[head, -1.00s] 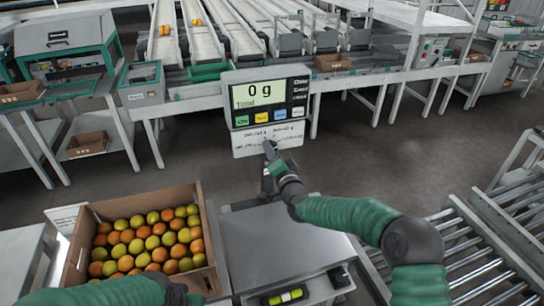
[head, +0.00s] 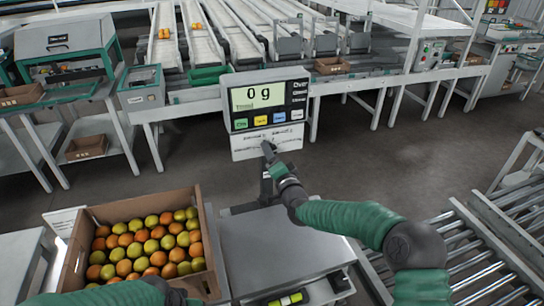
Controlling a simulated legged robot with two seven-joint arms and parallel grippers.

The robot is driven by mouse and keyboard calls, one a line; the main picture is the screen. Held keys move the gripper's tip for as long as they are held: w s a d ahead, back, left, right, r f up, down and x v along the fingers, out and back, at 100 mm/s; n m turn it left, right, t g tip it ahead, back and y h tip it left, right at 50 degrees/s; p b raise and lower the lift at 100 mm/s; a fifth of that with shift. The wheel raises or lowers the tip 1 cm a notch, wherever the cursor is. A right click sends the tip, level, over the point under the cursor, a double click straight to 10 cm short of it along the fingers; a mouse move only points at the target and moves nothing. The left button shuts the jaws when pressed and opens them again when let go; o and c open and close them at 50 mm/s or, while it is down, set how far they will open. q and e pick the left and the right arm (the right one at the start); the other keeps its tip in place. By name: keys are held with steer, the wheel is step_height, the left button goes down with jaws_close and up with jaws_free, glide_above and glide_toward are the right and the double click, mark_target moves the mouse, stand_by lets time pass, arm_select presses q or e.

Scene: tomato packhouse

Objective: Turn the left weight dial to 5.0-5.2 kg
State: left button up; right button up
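A scale display (head: 267,98) on a post shows "0 g" above a row of coloured buttons. A white panel (head: 280,143) with small markings hangs below it; I cannot make out a dial or read its marks. My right gripper (head: 268,150) is in front of this panel, its tip at or near the panel's lower part. Whether it touches, and whether its fingers are open or shut, I cannot tell. My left arm shows only at the bottom left; the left gripper (head: 180,298) is at the bottom edge, mostly cut off.
A cardboard box (head: 70,254) of orange and green tomatoes stands at the left. The bare scale platform (head: 275,245) lies in the middle. A roller conveyor (head: 480,260) is at the right. Sorting lanes (head: 190,45) run behind the display.

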steer(key=v, duration=1.6)
steer(key=shift+s+p, duration=0.3)
steer(key=shift+s, duration=0.1)
